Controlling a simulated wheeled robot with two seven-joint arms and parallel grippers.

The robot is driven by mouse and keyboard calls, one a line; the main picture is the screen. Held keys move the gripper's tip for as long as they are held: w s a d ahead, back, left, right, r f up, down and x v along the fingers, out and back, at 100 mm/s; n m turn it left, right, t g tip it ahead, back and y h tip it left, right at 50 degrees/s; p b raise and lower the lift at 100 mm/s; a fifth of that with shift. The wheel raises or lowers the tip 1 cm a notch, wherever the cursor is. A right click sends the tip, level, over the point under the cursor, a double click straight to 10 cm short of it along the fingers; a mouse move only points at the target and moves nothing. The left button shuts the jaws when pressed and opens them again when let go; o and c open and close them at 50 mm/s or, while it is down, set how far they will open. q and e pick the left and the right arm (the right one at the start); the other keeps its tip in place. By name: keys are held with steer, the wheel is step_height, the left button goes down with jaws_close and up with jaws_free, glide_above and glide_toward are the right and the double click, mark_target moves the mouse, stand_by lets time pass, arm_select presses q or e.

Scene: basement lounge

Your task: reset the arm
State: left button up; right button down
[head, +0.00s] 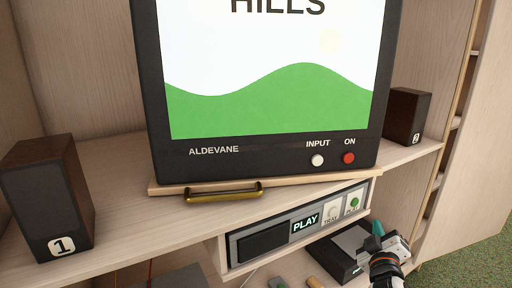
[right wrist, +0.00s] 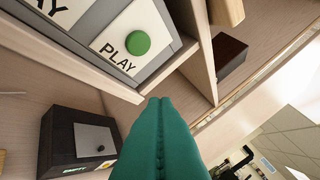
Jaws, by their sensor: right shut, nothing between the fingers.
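My right gripper (head: 377,229) is at the lower right of the head view, in front of the shelf unit, its teal fingertips near the black box on the lower shelf. In the right wrist view the teal fingers (right wrist: 160,105) are pressed together with nothing between them. They point toward the shelf, just below and apart from the player's green PLAY button (right wrist: 138,43). My left gripper is not in view.
The player (head: 262,243), its display reading PLAY, sits below a television (head: 250,158) showing green hills. Speakers marked 1 (head: 48,200) and 2 (head: 406,115) flank it. A black box (head: 335,252) stands on the lower shelf. Green carpet (head: 470,255) lies at right.

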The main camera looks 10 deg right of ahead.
steer(key=s+a+f+g+y, duration=0.1)
steer(key=a+f+g+y, duration=0.1)
steer(key=f, duration=1)
steer(key=s+a+f+g+y, duration=0.1)
steer(key=a+f+g, duration=0.1)
steer(key=f, duration=1)
steer(key=s+a+f+g+y, duration=0.1)
steer(key=s+a+f+g, duration=0.1)
steer(key=s+f, duration=0.45)
steer(key=s+a+f+g+y, duration=0.1)
steer(key=s+f+g, duration=0.15)
steer(key=f, duration=0.75)
steer(key=s+a+f+m+g+y, duration=0.1)
steer(key=s+a+f+g, duration=0.1)
steer(key=s+f, duration=0.7)
steer(key=s+a+f+g+y, duration=0.1)
steer(key=s+a+f+g, duration=0.1)
steer(key=s+f, duration=0.65)
steer(key=s+a+f+m+g, duration=0.1)
steer(key=s+f, duration=0.1)
steer(key=s, duration=0.8)
steer(key=s+a+f+g, duration=0.1)
steer(key=s+f+g, duration=0.1)
steer(key=s, duration=0.9)
steer(key=shift+s+a+m, duration=0.3)
steer(key=shift+a+m, duration=0.1)
steer(key=shift+w+f+g, duration=0.1)
steer(key=shift+g, duration=0.15)
